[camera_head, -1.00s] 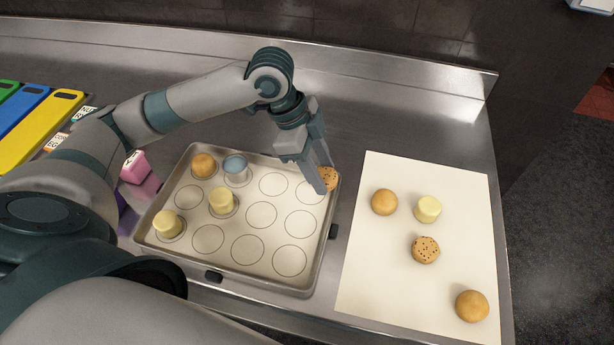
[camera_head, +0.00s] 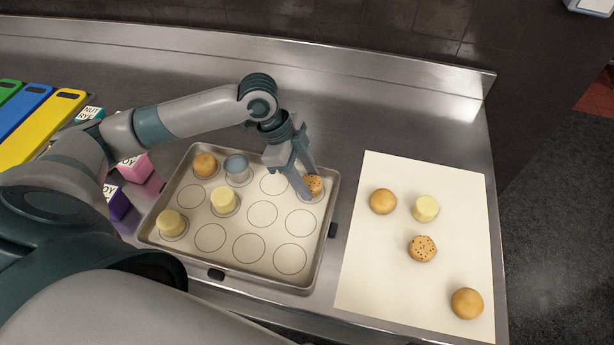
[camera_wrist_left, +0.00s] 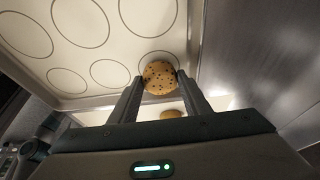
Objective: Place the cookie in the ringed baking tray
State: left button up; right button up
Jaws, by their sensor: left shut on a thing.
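My left gripper (camera_head: 309,184) is shut on a speckled, chip-dotted cookie (camera_head: 314,185) at the tray's back right corner. In the left wrist view the cookie (camera_wrist_left: 160,76) sits between the two fingertips and overlaps a printed ring. In the head view it lies over the back right ring, partly hidden by the fingers. I cannot tell whether it touches the tray. The ringed baking tray (camera_head: 318,255) also holds a plain round cookie (camera_head: 205,165), a blue-grey cylinder (camera_head: 237,168) and two yellow cylinders (camera_head: 223,199) (camera_head: 172,222). My right gripper is out of view.
A white sheet (camera_head: 375,285) right of the tray holds another speckled cookie (camera_head: 423,249), two plain round cookies (camera_head: 383,201) (camera_head: 467,303) and a yellow cylinder (camera_head: 425,208). Labelled blocks (camera_head: 135,168) and coloured boards (camera_head: 42,128) lie at left. Several tray rings are empty.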

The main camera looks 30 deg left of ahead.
pick_arm(q)
jog(key=shift+f, duration=0.35)
jog(key=o, duration=1)
jog(key=shift+f, duration=0.15)
jog(key=shift+o, duration=0.2)
jog(key=shift+v, duration=0.85)
jog(key=b+v, duration=0.2)
jog(key=v, duration=0.8)
jog(key=shift+r, duration=0.25)
jog(key=shift+a, duration=0.1)
